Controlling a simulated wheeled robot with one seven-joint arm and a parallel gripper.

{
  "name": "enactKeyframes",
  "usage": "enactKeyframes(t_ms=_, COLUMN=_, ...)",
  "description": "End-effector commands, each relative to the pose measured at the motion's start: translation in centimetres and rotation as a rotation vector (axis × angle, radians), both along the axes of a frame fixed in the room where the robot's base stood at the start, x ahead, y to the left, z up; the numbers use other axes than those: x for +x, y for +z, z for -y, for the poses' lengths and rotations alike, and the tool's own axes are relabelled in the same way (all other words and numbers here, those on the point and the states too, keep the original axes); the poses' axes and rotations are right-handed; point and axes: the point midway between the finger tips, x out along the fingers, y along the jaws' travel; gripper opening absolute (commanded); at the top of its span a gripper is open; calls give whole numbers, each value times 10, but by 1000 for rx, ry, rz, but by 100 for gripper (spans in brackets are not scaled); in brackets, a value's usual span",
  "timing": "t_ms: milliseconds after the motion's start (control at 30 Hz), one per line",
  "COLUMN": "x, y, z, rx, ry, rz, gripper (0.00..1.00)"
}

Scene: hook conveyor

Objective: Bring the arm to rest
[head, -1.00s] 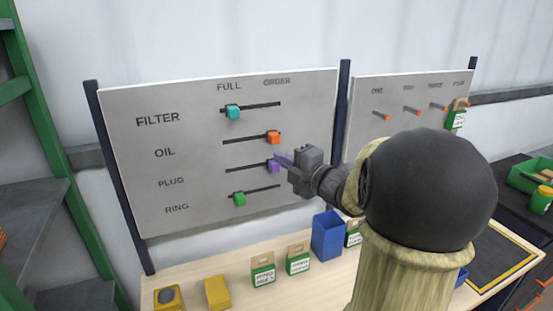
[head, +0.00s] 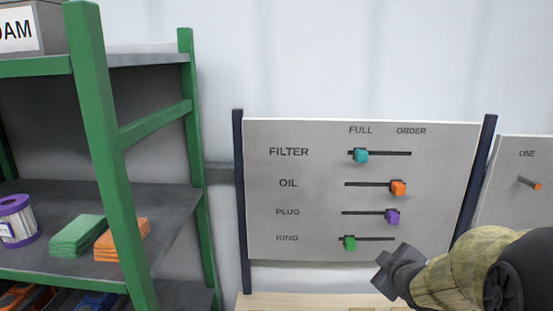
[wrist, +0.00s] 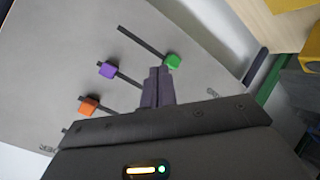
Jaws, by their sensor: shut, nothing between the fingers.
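My gripper (head: 385,278) is in front of the lower edge of the slider board (head: 275,225), right of and below the green slider. It is shut and empty, and its fingers (wrist: 158,88) show in the wrist view with the board behind them. The board has a teal slider (head: 361,156) near FULL, an orange slider (head: 398,188) and a purple slider (head: 392,216) toward ORDER, and a green slider (head: 349,243) near FULL. The wrist view shows the green slider (wrist: 173,61) just beyond the fingertips; I cannot tell the exact gap.
A green-framed shelf (head: 100,130) stands at the left, holding a purple-lidded jar (head: 17,220) and green and orange stacks. A second board (head: 515,210) with an orange-tipped hook (head: 537,186) is at the right. A wooden bench top (head: 300,301) lies below.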

Motion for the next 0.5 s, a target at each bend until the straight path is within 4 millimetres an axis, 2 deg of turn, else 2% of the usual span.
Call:
enactKeyframes(t_ms=100, x=-32, y=-39, z=-24, rx=168, ry=-151, rz=-184, gripper=0)
enactKeyframes(t_ms=167, x=-52, y=-57, z=-37, rx=250, ry=-235, rz=-279, gripper=0)
enactKeyframes(t_ms=300, x=-107, y=-94, z=-69, rx=416, ry=-433, rz=-510, gripper=0)
enactKeyframes(t_ms=400, x=-143, y=-109, z=-89, rx=498, ry=-553, rz=-645, gripper=0)
enactKeyframes(t_ms=500, x=-165, y=-117, z=-101, rx=542, ry=-627, rz=-725, gripper=0)
